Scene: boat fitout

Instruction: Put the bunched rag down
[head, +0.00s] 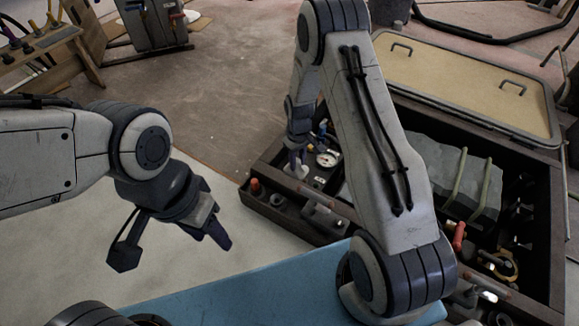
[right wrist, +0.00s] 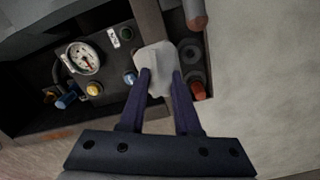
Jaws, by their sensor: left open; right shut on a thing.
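My right gripper (right wrist: 160,78) is shut on the bunched rag (right wrist: 154,63), a small whitish lump pinched between its dark fingertips. In the right wrist view the rag is over the rim of the dark box, beside a row of round fittings. I cannot tell whether the rag touches the box. My left gripper (head: 172,243) is open and empty over the pale floor on the left.
The dark box (head: 334,230) holds a round gauge (head: 327,159), knobs, a grey strapped bundle (head: 467,185) and a red-handled tool (head: 458,236). A tan panel with handles (head: 460,80) lies behind. A blue surface (head: 240,295) is in front. Pale floor left of the box is clear.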

